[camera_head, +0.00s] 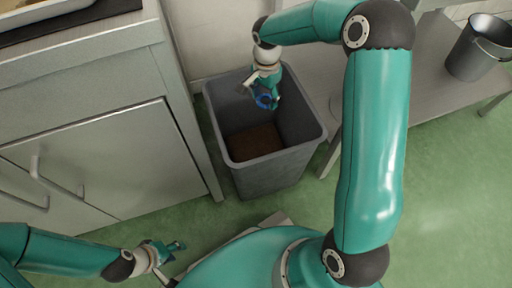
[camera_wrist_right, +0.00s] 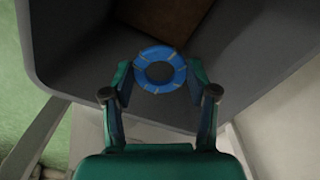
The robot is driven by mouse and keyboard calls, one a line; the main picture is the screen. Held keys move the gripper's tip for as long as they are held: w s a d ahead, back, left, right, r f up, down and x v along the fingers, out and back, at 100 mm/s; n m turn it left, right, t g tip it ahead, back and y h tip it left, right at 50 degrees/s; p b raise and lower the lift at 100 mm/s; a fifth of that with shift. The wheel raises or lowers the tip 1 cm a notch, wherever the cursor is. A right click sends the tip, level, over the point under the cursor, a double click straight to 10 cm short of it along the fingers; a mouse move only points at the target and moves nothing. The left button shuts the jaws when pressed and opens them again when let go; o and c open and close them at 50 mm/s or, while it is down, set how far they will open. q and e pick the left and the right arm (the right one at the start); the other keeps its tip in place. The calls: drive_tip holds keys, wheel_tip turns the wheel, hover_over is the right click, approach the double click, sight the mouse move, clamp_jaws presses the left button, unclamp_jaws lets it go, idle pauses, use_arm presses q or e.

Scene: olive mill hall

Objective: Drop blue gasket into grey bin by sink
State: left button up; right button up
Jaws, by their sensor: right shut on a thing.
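The blue gasket (camera_head: 266,100) is a ring held over the open grey bin (camera_head: 262,178) in the head view. My right gripper (camera_head: 264,96) is shut on it. In the right wrist view the blue gasket (camera_wrist_right: 160,70) sits between the two fingertips of my right gripper (camera_wrist_right: 160,74), with the bin's inside wall (camera_wrist_right: 75,50) around and behind it. The bin's brown bottom shows below the gasket. My left gripper (camera_head: 176,250) is low at the lower left of the head view, away from the bin; its fingers are too small to read.
A grey cabinet (camera_head: 110,150) with handles stands left of the bin, with a counter above it. A low bench (camera_head: 430,100) on the right carries a metal bucket (camera_head: 478,50). A pale wall is behind the bin. Green floor (camera_head: 450,190) is clear at the right.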

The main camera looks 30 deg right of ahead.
wheel_tip(320, 180, down, 3)
drive_tip(key=shift+r+b, duration=0.1)
drive_tip(key=shift+b, duration=0.6)
drive_tip(key=o, duration=1)
drive_tip(key=shift+c, duration=0.2)
wheel_tip(320, 180, up, 12)
